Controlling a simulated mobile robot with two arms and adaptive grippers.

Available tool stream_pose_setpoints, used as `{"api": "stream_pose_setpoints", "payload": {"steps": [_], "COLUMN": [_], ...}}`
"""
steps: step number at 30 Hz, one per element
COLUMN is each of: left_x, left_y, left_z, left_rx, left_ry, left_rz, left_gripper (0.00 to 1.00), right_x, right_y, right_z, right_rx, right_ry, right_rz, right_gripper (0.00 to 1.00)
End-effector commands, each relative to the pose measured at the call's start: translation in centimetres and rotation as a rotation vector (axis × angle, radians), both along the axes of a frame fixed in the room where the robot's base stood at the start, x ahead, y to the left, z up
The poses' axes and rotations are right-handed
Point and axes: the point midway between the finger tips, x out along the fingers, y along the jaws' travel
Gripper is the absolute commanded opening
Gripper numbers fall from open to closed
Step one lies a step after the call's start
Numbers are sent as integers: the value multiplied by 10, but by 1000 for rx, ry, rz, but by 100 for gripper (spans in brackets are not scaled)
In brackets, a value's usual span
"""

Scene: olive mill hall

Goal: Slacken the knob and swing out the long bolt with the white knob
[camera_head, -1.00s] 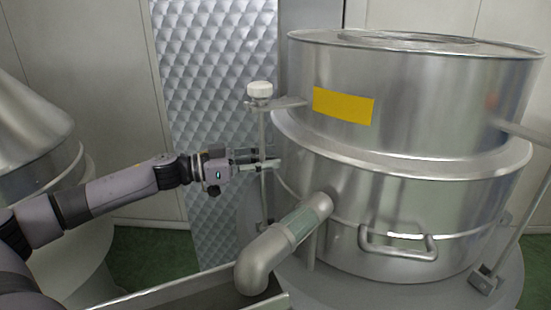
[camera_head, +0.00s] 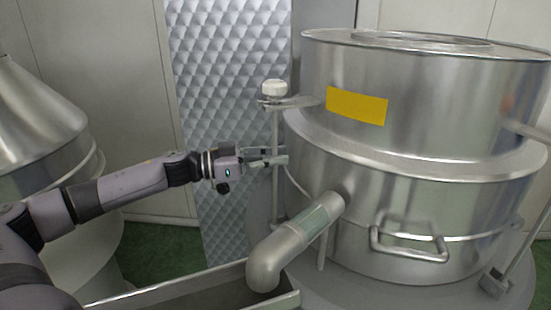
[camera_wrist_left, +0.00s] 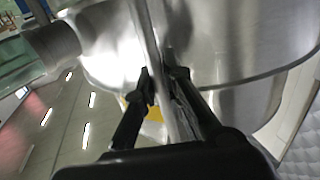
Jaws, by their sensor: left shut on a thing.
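The long bolt (camera_head: 275,130) is a thin upright steel rod at the left side of the steel drum (camera_head: 420,120). Its white knob (camera_head: 273,87) sits on top, just above a bracket (camera_head: 290,102) on the drum's upper part. My left gripper (camera_head: 280,156) is at the rod's middle, well below the knob, with its fingers shut around the rod. In the left wrist view the rod (camera_wrist_left: 150,45) runs between the two dark fingers (camera_wrist_left: 160,88). The knob is out of the wrist view. The right gripper is not in view.
A grey elbow pipe (camera_head: 290,248) with a sight glass sticks out of the drum below my left gripper, over a metal trough (camera_head: 185,292). A drum handle (camera_head: 408,246) is at right. A cone-topped steel vessel (camera_head: 35,110) stands at left.

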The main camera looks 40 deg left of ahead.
Motion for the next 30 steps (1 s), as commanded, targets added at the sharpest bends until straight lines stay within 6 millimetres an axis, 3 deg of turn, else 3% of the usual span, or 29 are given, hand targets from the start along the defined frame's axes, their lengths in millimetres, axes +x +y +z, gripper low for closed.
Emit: {"api": "stream_pose_setpoints", "payload": {"steps": [14,21,30], "left_x": [-6,-23,-57], "left_y": [2,12,34], "left_z": [-5,-8,-13], "left_rx": [-21,-71,-165], "left_ry": [-23,-99,-269], "left_rz": [-5,-3,3], "left_gripper": [0,0,0], "right_x": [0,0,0], "right_y": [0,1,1], "right_z": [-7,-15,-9], "right_rx": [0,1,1], "right_ry": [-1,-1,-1], "right_rz": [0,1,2], "right_gripper": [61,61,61]}}
